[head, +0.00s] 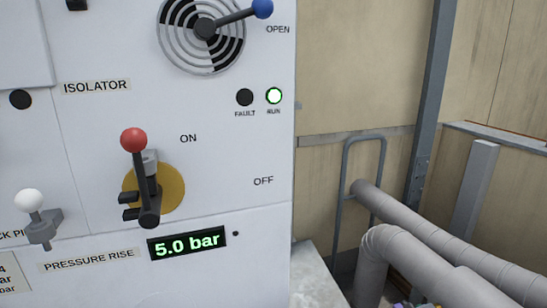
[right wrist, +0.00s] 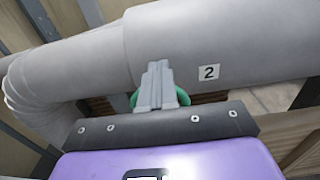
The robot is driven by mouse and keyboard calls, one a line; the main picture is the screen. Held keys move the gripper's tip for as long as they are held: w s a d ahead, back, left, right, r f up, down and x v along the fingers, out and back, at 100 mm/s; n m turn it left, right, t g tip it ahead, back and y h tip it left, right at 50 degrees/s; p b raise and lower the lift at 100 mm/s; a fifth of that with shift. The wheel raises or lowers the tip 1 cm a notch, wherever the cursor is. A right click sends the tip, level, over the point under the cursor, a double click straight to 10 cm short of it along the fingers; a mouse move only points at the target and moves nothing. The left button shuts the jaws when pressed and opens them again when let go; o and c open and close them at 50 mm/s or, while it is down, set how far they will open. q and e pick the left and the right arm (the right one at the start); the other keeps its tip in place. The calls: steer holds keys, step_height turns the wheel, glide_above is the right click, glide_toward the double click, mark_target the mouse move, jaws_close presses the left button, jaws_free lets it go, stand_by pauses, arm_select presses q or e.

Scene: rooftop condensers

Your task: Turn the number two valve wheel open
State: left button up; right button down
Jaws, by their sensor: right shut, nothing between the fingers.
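In the right wrist view a green rounded part (right wrist: 183,97), which looks like a valve wheel, shows on both sides of my right gripper's fingers. Its middle is hidden behind them. My right gripper (right wrist: 158,66) is shut with its fingers together and nothing between them. The fingers lie in front of the green wheel; I cannot tell if they touch it. A white label with a "2" (right wrist: 208,72) is on the thick grey pipe (right wrist: 240,35) just beyond, right of the fingers. Neither gripper can be made out in the head view.
Grey pipes (head: 440,240) run at lower right, by a metal rail (head: 346,175) and wall.

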steer(key=shift+w+a+f+b, duration=0.25)
steer(key=shift+w+a+b, duration=0.2)
steer(key=shift+w, duration=0.2)
steer(key=shift+w+a+f+b, duration=0.3)
steer(key=shift+w+a, duration=0.1)
steer(key=shift+w, duration=0.25)
steer(key=shift+r, duration=0.1)
steer(key=r+p+v, duration=0.1)
steer(key=p+v, duration=0.2)
steer(key=v, duration=0.3)
steer(key=shift+w, duration=0.15)
